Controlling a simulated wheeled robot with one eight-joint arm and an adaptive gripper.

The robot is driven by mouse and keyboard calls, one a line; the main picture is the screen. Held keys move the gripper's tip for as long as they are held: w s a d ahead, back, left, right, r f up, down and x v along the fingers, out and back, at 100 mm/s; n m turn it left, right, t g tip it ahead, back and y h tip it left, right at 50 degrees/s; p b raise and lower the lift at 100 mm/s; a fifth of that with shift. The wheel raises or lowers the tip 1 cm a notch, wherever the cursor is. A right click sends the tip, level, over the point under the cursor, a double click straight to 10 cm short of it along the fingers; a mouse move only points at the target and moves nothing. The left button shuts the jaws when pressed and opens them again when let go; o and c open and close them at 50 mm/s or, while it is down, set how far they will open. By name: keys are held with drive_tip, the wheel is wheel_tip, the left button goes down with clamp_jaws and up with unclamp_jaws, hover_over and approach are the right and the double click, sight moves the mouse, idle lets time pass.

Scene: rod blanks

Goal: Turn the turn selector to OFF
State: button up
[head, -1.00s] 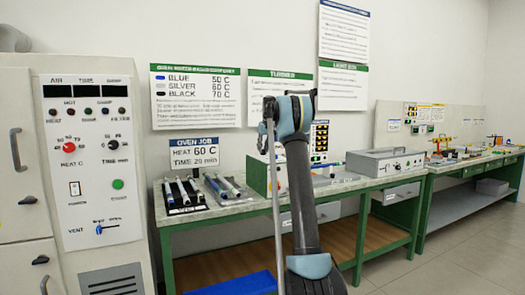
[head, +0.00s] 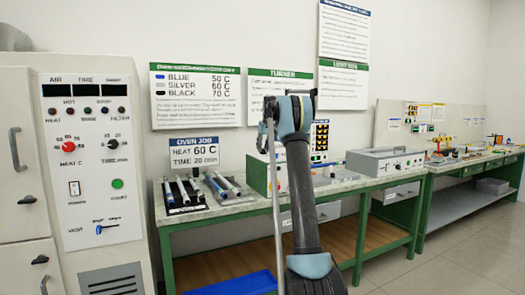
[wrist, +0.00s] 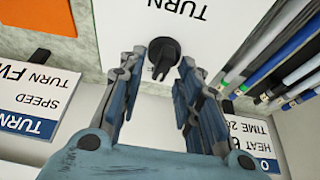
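The turn selector (wrist: 163,56) is a black knob on a white panel (wrist: 215,35) marked TURN, which shows upside down in the wrist view. The knob's narrow grip bar points down in that picture. My gripper (wrist: 161,68) is open, with one finger on each side of the knob. A gap shows between the knob and each finger, and nothing is held. No OFF mark is readable. In the head view my gripper (head: 270,112) is raised over the green bench, its fingertips unclear. The selector is not visible there, likely behind my arm.
Tubes or rods (wrist: 275,75) lie right of the panel in the wrist view. A blue-headed speed card (wrist: 30,100) is at left and an oven job card (wrist: 248,140) at lower right. In the head view a grey box (head: 385,160) stands on the bench, and the oven panel (head: 92,150) is at left.

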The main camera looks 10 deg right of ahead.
drive_tip(key=v, duration=1.1)
drive_tip(key=shift+r, duration=0.25)
drive_tip(key=shift+s+d+r, duration=0.1)
drive_tip(key=shift+s, duration=0.1)
